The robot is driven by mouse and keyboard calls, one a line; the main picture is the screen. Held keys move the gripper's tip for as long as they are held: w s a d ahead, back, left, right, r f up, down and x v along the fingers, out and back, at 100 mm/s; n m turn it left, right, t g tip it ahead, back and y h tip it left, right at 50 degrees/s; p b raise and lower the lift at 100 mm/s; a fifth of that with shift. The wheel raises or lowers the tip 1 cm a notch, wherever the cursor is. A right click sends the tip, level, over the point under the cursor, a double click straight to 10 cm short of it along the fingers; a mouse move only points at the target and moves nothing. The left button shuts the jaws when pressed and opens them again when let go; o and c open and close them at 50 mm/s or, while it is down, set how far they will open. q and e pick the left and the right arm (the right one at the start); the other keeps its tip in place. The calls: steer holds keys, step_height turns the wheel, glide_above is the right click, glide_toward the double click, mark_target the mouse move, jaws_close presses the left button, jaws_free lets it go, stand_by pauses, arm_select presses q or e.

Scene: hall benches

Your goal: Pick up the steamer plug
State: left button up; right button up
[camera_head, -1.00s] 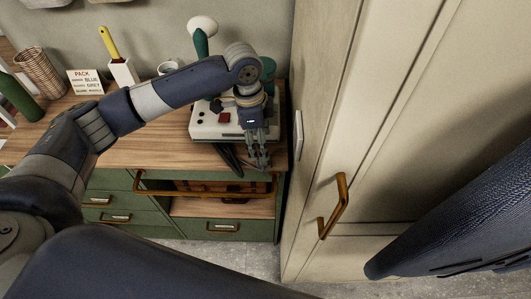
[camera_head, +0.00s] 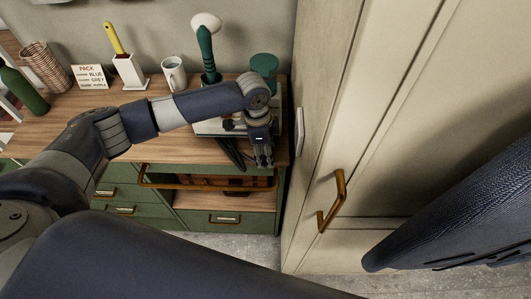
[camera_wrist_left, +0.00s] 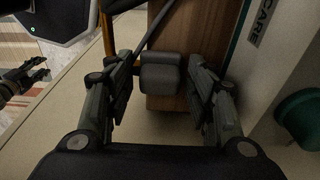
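The steamer plug, a dark grey block (camera_wrist_left: 160,75), sits between the two fingers of my left gripper (camera_wrist_left: 160,92) in the left wrist view. A narrow gap shows on each side of it, so the fingers look open around it. A dark cord runs up from it over the wooden bench edge. In the head view my left gripper (camera_head: 262,160) is low at the bench's front right edge, and I cannot make out the plug there. My right gripper (camera_wrist_left: 38,70) shows at the left of the left wrist view, apparently open and empty.
The wooden bench (camera_head: 65,125) carries a white mug (camera_head: 173,75), a green jar (camera_head: 265,66), a green-handled tool (camera_head: 207,55) and a wicker basket (camera_head: 45,67). A brass rail (camera_head: 205,184) runs along the front. A tall cabinet (camera_head: 320,110) stands close on the right.

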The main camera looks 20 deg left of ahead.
arm_select(q)
steer(key=c, duration=0.5)
arm_select(e)
steer(key=shift+s, duration=0.45)
arm_select(q)
steer(key=shift+r, duration=0.15)
arm_select(e)
steer(key=shift+w+f, duration=0.1)
